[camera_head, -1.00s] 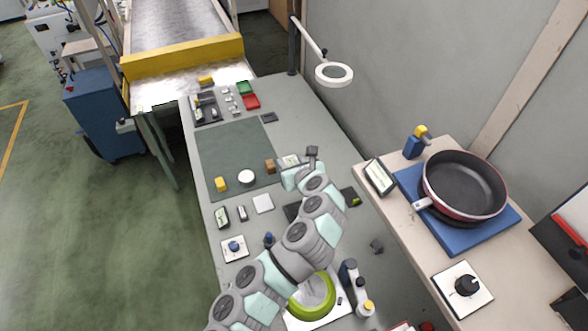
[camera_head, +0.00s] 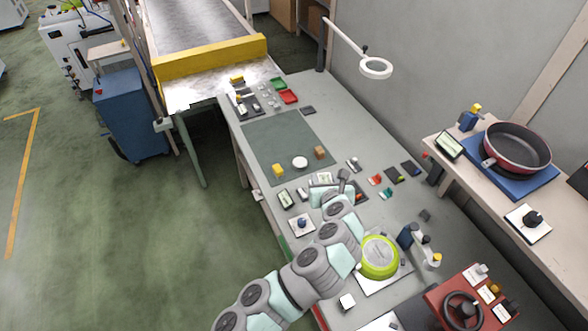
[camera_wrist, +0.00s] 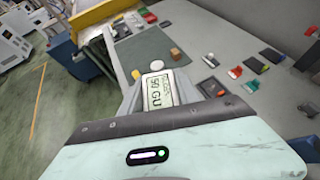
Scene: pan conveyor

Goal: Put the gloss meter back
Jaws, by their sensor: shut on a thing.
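The gloss meter (camera_wrist: 158,92), a small pale device whose display reads "50 GU", sits between the fingers of my gripper in the wrist view. My gripper (camera_head: 325,183) is shut on it. In the head view only a pale part of the meter (camera_head: 324,177) shows at the gripper's tip, just in front of the dark green mat (camera_head: 272,150). I cannot tell from these views whether the meter touches the bench.
A yellow block (camera_head: 278,170), white disc (camera_head: 300,162) and brown block (camera_head: 319,152) stand on the mat. Small devices (camera_head: 285,198) lie left of my gripper, coloured pads (camera_head: 375,180) to its right. A lime-green round fixture (camera_head: 380,257) and red dial box (camera_head: 465,305) stand nearer. A pan (camera_head: 516,146) rests at right.

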